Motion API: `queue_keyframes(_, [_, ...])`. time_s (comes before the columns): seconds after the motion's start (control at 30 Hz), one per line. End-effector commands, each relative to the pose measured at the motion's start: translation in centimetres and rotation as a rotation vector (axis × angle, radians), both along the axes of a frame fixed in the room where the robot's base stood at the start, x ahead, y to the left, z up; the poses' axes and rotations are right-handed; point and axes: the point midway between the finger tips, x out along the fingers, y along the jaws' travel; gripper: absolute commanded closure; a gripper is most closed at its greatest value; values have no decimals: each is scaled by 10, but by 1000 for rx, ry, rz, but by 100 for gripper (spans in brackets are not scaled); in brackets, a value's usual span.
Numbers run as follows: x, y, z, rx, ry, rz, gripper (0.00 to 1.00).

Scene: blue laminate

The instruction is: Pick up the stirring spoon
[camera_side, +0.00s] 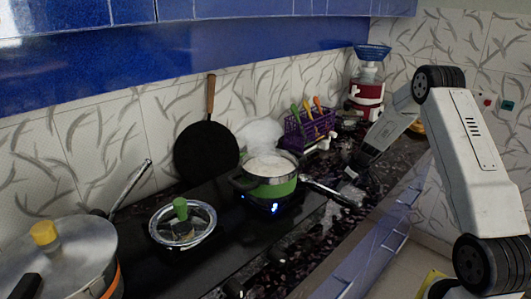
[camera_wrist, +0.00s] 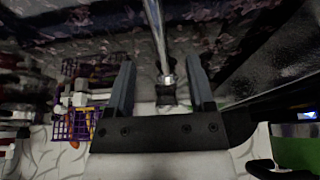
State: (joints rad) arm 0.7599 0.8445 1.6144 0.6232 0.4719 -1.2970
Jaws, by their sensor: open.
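A long, shiny metal rod, which looks like the stirring spoon (camera_wrist: 158,38), runs down from the top edge in the wrist view. Its lower end lies between the two fingers of my gripper (camera_wrist: 161,70), with a gap on each side. In the side view a long silvery utensil, seemingly the same spoon (camera_side: 328,189), lies on the dark counter right of the green pot. My gripper (camera_side: 352,172) is low over the counter, close to this utensil. The fingers are open and hold nothing. I cannot tell how high they are above the spoon.
A green pot (camera_side: 270,187) with pale contents sits on the cooktop. A purple basket (camera_side: 309,128) of utensils stands behind, near a red and white appliance (camera_side: 367,95). A lidded pan (camera_side: 182,222) and a large lidded pot (camera_side: 70,262) are at the left.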

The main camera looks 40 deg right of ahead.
Motion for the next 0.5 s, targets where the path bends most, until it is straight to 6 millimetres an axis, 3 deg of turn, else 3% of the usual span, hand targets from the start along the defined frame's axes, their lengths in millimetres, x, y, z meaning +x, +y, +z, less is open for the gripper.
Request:
queue_keyframes(0.27, [2, 0, -3, 0, 0, 0, 31])
queue_keyframes(0.5, [9, 0, -21, 2, 0, 0, 31])
